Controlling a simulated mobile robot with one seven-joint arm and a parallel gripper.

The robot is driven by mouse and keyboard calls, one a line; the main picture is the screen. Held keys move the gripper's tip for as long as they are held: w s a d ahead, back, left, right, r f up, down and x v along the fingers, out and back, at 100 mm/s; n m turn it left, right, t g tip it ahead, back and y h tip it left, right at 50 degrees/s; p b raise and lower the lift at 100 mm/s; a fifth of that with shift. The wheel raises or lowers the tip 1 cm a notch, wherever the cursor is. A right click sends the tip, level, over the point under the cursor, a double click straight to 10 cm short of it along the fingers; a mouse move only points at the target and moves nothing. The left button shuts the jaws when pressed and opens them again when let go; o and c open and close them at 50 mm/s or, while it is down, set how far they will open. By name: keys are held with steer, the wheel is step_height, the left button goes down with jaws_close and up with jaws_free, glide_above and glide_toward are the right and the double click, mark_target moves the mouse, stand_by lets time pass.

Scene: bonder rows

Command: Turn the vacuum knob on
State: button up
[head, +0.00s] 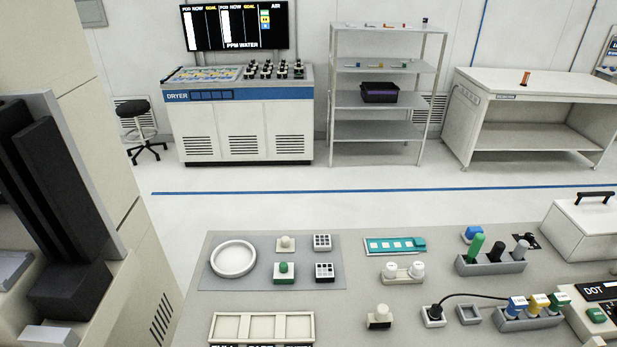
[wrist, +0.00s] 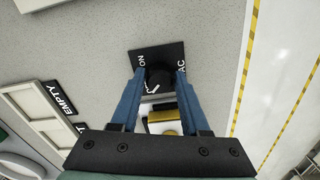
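The vacuum knob (wrist: 158,77) is in the wrist view. It is a round black knob with a white pointer mark, on a square black plate (wrist: 172,51) with white lettering. "ON" reads at the plate's left and "AC" at its right, the rest being hidden by a finger. My gripper (wrist: 160,73) has its two blue fingers apart, one on each side of the knob. I cannot tell whether they touch it. I cannot make out my gripper or this knob in the head view.
In the wrist view, a white and gold piece (wrist: 163,122) shows between the fingers, and a tray labelled EMPTY (wrist: 38,113) lies left. A yellow-black striped edge (wrist: 248,70) runs at right. The head view shows a bench (head: 352,285) with a white dish (head: 233,258) and several blocks.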

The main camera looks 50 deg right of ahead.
jaws_close()
steer(key=shift+r+m, duration=0.1)
steer(key=shift+m, duration=0.2)
steer(key=m+p, duration=0.2)
steer(key=m, duration=0.1)
steer(key=shift+m, duration=0.3)
steer(key=m+p, duration=0.1)
steer(key=m, duration=0.3)
steer(key=shift+m+p, duration=0.3)
steer(key=shift+p, duration=0.05)
steer(key=m+p, duration=0.1)
steer(key=m, duration=0.3)
steer(key=shift+w+m+p, duration=0.1)
steer(key=shift+m+p, duration=0.35)
steer(key=shift+m, duration=2.05)
